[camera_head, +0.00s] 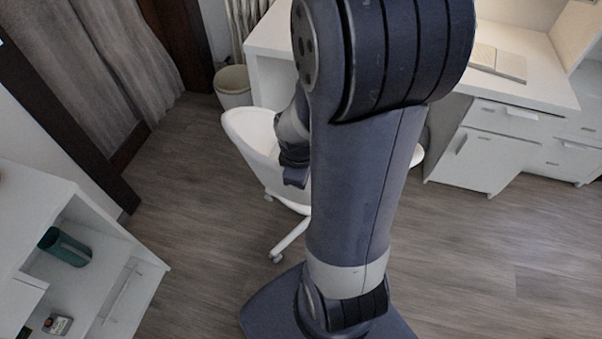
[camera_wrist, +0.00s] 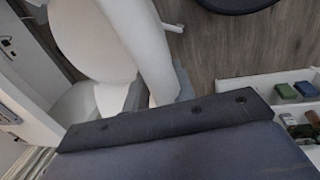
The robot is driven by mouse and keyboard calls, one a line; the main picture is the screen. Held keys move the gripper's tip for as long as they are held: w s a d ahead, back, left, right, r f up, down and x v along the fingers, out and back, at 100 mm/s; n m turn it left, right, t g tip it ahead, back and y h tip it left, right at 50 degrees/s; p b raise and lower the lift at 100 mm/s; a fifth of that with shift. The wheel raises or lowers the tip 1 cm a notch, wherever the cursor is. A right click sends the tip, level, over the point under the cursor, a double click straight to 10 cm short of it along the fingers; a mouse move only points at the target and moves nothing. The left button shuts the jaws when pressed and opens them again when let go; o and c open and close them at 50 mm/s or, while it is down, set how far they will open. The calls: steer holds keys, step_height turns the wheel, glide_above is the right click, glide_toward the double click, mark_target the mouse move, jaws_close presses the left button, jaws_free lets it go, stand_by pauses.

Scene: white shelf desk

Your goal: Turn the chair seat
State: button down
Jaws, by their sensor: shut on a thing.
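The white chair (camera_head: 252,135) stands in front of the desk, partly hidden behind my arm. Its wheeled base shows below it. In the wrist view, the rounded white seat (camera_wrist: 92,38) lies at upper left, and the white upright shell of the backrest (camera_wrist: 142,45) runs down toward my gripper. My gripper (camera_head: 296,178) is at the chair's right side in the head view, shut on the chair's backrest edge.
The white desk (camera_head: 510,75) with drawers (camera_head: 480,155) stands behind and to the right, with a book (camera_head: 497,63) on it. A bin (camera_head: 232,86) is beyond the chair. The wood floor (camera_head: 195,195) left of the chair is clear.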

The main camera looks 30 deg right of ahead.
steer(key=c, duration=1.2)
jaws_free()
steer(key=r, duration=0.3)
steer(key=s+a+r+p, duration=0.1)
steer(key=r, duration=0.6)
steer(key=shift+s+a+r+p, duration=0.15)
steer(key=shift+a+r+p, duration=0.05)
steer(key=shift+r+p, duration=0.2)
steer(key=shift+f, duration=0.2)
steer(key=f, duration=0.3)
steer(key=w+d+f+b, duration=0.1)
steer(key=f, duration=0.6)
steer(key=shift+w+d+f+b, duration=0.15)
steer(key=shift+d+f+b, duration=0.1)
steer(key=shift+b, duration=0.15)
steer(key=shift+a, duration=0.1)
steer(key=shift+r, duration=0.1)
